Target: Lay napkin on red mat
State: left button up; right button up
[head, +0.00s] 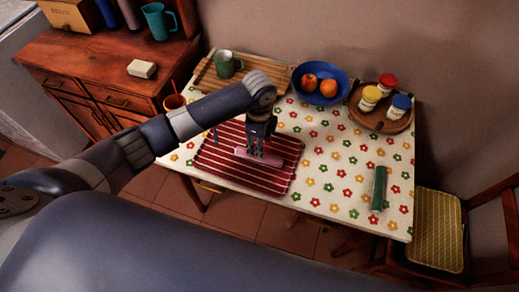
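The red mat (228,172) with white stripes lies on the flowered tablecloth, near the table's left front. A pink, narrow folded or rolled napkin (273,158) is over the right part of the mat. My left gripper (256,153) points down at the napkin, its fingers overlapping the napkin's middle in the picture. Whether the fingers are closed on it, and whether the napkin touches the mat, I cannot tell. My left arm crosses above the mat's upper left part and hides some of it. My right gripper is not in view.
A green rolled item (379,188) lies at the table's right. A red cup (174,102) is left.

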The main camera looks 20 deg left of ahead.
pick_arm(q)
notch_tip(320, 180, up, 6)
jog(key=shift+r, duration=0.25)
jog(key=shift+s, duration=0.1)
dwell(0.4)
